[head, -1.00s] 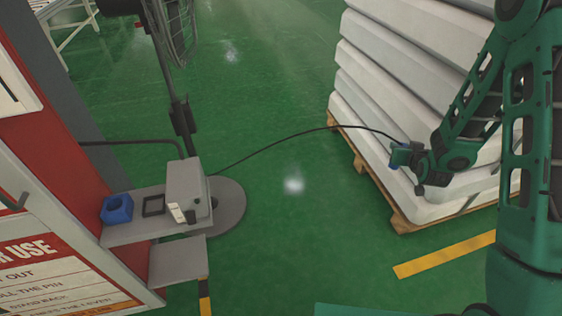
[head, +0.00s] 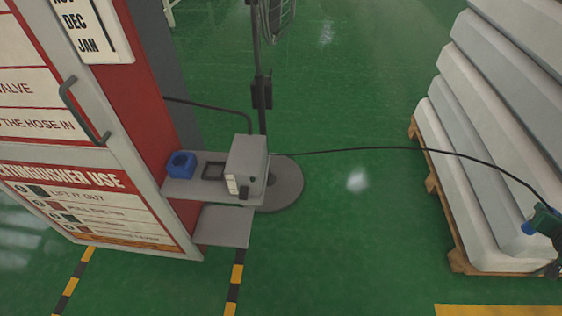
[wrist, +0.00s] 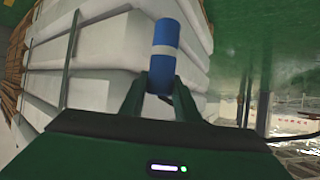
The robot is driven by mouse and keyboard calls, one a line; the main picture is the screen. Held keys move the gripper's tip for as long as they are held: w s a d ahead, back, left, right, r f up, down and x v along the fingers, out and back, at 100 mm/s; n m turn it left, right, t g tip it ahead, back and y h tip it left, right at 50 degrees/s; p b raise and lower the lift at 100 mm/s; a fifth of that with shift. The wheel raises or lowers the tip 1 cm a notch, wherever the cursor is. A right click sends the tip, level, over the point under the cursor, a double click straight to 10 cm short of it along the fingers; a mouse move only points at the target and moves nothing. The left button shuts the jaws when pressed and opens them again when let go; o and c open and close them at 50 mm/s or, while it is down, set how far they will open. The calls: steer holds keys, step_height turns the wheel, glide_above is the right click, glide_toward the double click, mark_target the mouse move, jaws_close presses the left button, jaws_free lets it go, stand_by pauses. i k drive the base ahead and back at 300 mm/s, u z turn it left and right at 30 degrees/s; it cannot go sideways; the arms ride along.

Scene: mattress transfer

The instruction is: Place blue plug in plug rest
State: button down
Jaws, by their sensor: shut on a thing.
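The blue plug (wrist: 165,42) with a white band is between the fingers of my gripper (wrist: 160,84) in the wrist view. My gripper is shut on it, and the plug's far end sticks out beyond the fingertips. In the head view, part of my gripper (head: 545,220) shows at the right edge, with a bit of the blue plug (head: 528,228). A blue block with a round opening (head: 180,171), which looks like the plug rest, sits on the grey shelf (head: 200,191) at the left. My gripper is far to its right.
A dark cable (head: 400,149) runs from the box to my gripper. A mattress stack (head: 462,190) on a pallet stands at the right. Green floor lies clear between.

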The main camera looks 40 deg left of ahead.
mark_target(215, 171)
steer(key=u, duration=0.1)
steer(key=k, duration=1.2)
steer(key=u, duration=0.6)
